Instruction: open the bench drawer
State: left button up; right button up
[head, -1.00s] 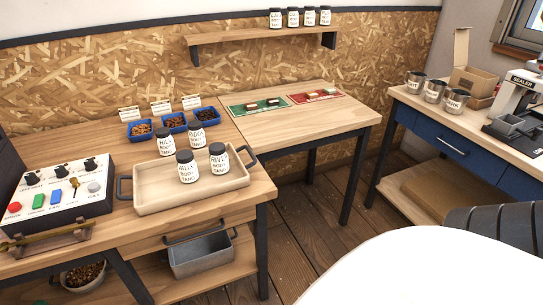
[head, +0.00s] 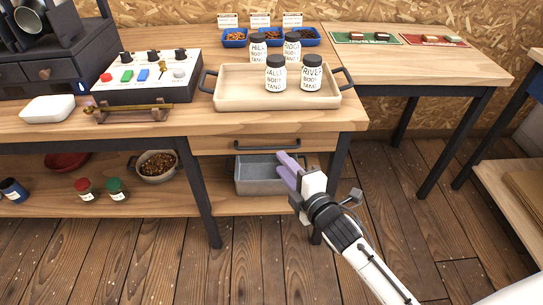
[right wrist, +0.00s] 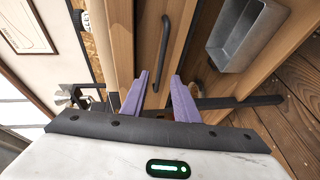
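The bench drawer (head: 222,143) is a wooden front under the tabletop, with a dark bar handle (head: 267,146). It looks shut. In the right wrist view the handle (right wrist: 172,45) runs lengthwise just beyond the finger gap. My right gripper (head: 280,161) has purple fingers, pointing up and left, below the right end of the handle in the head view. In the right wrist view my right gripper (right wrist: 160,75) is open, with nothing between its fingertips. My left gripper is not in view.
A wooden tray (head: 230,96) with several labelled jars stands on the bench above the drawer. A grey metal bin (head: 255,178) sits on the shelf below. A dark bench leg (head: 209,198) stands left of the bin. The floor in front is clear.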

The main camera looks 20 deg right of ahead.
jog(key=b+x, duration=0.1)
jog(key=x, duration=0.7)
jog(key=shift+w, duration=0.1)
grip_shut()
